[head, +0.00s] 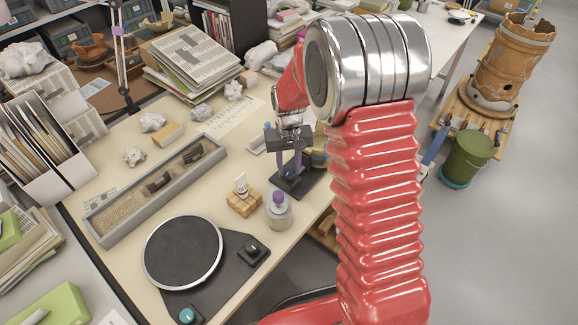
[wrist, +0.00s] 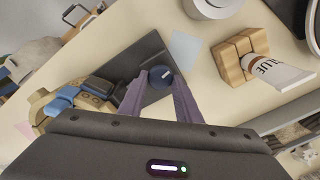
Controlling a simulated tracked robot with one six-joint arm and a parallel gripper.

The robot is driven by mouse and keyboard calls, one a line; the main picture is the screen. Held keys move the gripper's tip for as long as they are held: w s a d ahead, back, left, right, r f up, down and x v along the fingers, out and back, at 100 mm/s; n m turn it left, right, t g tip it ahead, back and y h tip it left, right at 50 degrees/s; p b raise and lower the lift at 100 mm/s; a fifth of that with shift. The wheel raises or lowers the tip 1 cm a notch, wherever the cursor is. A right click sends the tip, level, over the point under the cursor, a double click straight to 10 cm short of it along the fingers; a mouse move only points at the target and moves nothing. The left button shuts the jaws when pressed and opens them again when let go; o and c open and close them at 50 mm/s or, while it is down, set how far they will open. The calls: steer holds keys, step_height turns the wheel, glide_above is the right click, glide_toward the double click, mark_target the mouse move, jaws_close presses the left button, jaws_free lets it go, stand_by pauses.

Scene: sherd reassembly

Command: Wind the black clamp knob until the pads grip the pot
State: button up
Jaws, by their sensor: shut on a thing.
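My gripper (wrist: 160,92) has two purple fingers, which are shut on the round black knob (wrist: 160,75) in the wrist view. The knob has a pale mark on its top. Below it lies a dark flat plate (wrist: 137,62), apparently the clamp's base. In the head view my gripper (head: 291,172) points down over this dark base (head: 298,187), and I cannot make out the knob there. Tan and blue pieces (wrist: 75,92) lie left of the fingers in the wrist view, partly hidden by my gripper body. I cannot tell whether they are pot and pads, or whether any pads touch the pot.
A glue tube (head: 240,184) stands in a wooden block (head: 243,203), beside a purple-capped bottle (head: 279,213). A turntable (head: 183,252) is at the front, and a sand tray (head: 120,212) with dark sherds is at left. Crumpled paper lies behind. My red arm blocks the right side.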

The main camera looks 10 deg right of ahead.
mark_target(290, 170)
steer(key=m, duration=0.6)
steer(key=shift+w+d+r, duration=0.15)
steer(key=shift+w, duration=0.1)
steer(key=m, duration=0.6)
steer(key=shift+s, duration=0.1)
steer(key=shift+m, duration=0.3)
steer(key=o, duration=1.1)
steer(key=shift+s, duration=0.15)
steer(key=shift+c, duration=0.2)
step_height(290, 170, up, 14)
steer(key=shift+f, duration=0.25)
